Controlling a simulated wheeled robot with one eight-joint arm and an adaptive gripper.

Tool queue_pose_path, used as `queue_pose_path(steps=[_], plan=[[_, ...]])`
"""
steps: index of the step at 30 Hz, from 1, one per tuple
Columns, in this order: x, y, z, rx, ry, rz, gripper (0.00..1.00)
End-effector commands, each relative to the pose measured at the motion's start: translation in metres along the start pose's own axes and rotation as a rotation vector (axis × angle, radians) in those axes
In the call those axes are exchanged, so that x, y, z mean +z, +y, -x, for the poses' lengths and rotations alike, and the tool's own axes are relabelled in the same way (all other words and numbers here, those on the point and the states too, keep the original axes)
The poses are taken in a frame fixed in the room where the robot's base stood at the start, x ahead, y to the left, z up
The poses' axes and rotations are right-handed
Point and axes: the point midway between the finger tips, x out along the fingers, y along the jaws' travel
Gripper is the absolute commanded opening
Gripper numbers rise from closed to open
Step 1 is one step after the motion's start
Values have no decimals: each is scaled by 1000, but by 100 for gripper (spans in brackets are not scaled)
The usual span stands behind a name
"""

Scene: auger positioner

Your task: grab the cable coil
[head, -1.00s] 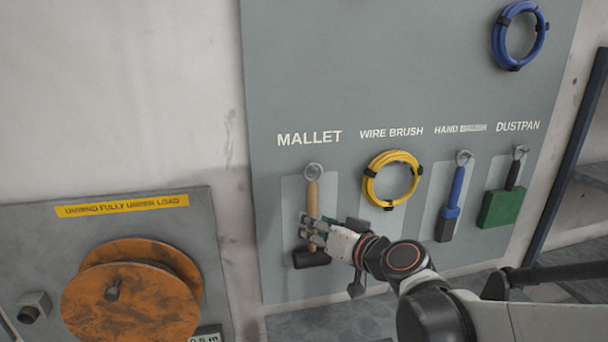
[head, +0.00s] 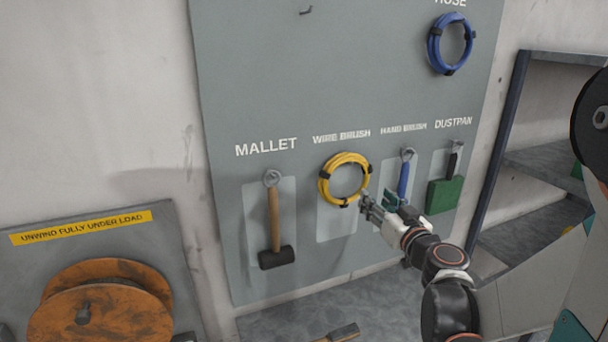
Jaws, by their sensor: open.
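A yellow cable coil (head: 330,192) with black ties hangs on the grey tool board, under the "WIRE BRUSH" label. My gripper (head: 366,203) is open, at the coil's lower right edge in the head view. I cannot tell whether it touches the coil or is in front of it. The gripper and wrist hide part of the hand brush and the board behind. A blue coil (head: 434,48) with black ties hangs higher up, under the "HOSE" label.
A mallet (head: 275,220) hangs to the left, a blue-handled hand brush (head: 404,175) and a green dustpan (head: 443,195) to the right. A rusty reel (head: 100,310) stands lower left, shelves (head: 540,165) at right. A tool (head: 343,332) lies below the board.

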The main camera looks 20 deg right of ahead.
Motion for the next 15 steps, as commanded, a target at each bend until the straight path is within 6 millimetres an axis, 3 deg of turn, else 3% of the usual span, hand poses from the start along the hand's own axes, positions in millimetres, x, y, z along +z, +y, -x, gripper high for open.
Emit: queue_pose_path(steps=[3, 7, 15], plan=[[-5, 25, 8, 44, 19, 32, 44], [-6, 33, 5, 57, 24, 46, 44], [-6, 34, -42, 53, 24, 46, 44]])
